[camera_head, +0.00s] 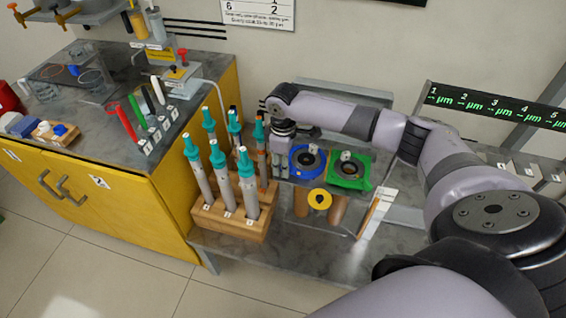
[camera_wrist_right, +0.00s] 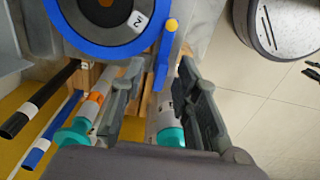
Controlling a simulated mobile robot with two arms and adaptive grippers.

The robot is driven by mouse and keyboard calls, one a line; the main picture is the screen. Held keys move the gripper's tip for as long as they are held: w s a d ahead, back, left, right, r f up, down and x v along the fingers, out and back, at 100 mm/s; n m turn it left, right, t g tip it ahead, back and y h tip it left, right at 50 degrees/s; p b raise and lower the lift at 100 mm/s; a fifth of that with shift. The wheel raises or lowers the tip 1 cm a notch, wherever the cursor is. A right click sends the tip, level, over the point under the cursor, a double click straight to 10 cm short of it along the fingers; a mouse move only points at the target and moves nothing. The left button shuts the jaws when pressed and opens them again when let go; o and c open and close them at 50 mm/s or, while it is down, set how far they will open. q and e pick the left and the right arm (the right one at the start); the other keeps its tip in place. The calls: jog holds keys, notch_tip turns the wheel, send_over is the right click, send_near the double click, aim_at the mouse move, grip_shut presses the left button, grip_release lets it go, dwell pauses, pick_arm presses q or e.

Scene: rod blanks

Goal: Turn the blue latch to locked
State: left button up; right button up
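The blue latch (camera_head: 296,165) is a blue ring around a dark round centre on the bench. In the right wrist view the blue latch (camera_wrist_right: 74,36) fills the upper left, with a blue tab extending down from its right side. My right gripper (camera_head: 281,165) points down at the latch's left side in the head view. My left gripper is not in view.
A green square fixture (camera_head: 350,182) sits right of the latch, and a yellow disc (camera_head: 319,207) lies in front. A wooden rack (camera_head: 231,222) holds several teal-capped rods near my right gripper. A yellow cabinet (camera_head: 125,205) stands at left.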

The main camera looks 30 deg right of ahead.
jog(key=shift+c, duration=0.4)
grip_shut()
